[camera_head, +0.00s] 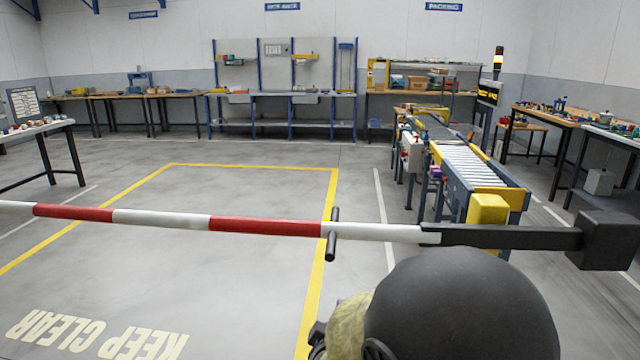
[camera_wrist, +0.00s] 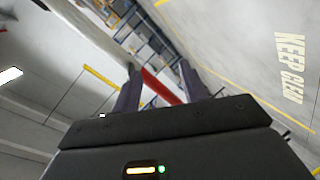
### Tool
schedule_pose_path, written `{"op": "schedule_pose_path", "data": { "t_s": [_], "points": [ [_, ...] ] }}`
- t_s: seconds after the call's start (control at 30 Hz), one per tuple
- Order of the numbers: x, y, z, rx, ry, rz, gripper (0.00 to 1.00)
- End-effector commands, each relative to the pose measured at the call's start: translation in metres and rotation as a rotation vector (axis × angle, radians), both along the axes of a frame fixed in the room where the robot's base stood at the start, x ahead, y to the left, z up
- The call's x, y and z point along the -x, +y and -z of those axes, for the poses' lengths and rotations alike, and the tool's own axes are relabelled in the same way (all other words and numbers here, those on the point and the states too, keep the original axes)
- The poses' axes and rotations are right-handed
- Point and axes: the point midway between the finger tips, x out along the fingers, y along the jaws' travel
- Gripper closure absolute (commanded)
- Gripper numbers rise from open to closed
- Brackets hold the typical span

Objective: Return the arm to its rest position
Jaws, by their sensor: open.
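My gripper (camera_wrist: 158,70) is open, its two dark fingers apart. A red stretch of the barrier pole (camera_wrist: 160,86) shows between and beyond them; I cannot tell how far off it is. In the head view, my dark rounded arm link fills the bottom right of centre, in front of the pole; my gripper cannot be made out there. The red and white barrier pole (camera_head: 265,226) lies roughly level across the view. A short black handle (camera_head: 332,235) crosses it. The pole's right end runs into a dark bracket and block (camera_head: 605,240).
A roller conveyor (camera_head: 468,165) with yellow ends stands beyond the pole at right. Workbenches (camera_head: 285,95) line the back wall. A table (camera_head: 35,128) stands at left. The yellow-outlined floor area (camera_head: 215,190) beyond the pole is clear, and KEEP CLEAR (camera_head: 95,335) is painted nearer.

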Motion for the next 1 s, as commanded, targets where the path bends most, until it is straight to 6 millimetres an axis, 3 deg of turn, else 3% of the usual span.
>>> {"op": "schedule_pose_path", "data": {
  "t_s": [0.27, 0.5, 0.87, 0.97, 1.0],
  "points": [
    [0.023, -0.036, 0.048, -0.4, 0.372, 0.122, 0.57],
    [0.069, -0.072, 0.074, -0.633, 0.664, 0.35, 0.57],
    [0.129, -0.115, 0.086, -0.759, 0.885, 0.69, 0.57],
    [0.144, -0.126, 0.086, -0.772, 0.922, 0.779, 0.57],
    [0.145, -0.126, 0.077, -0.774, 0.926, 0.786, 0.57]
  ]
}}
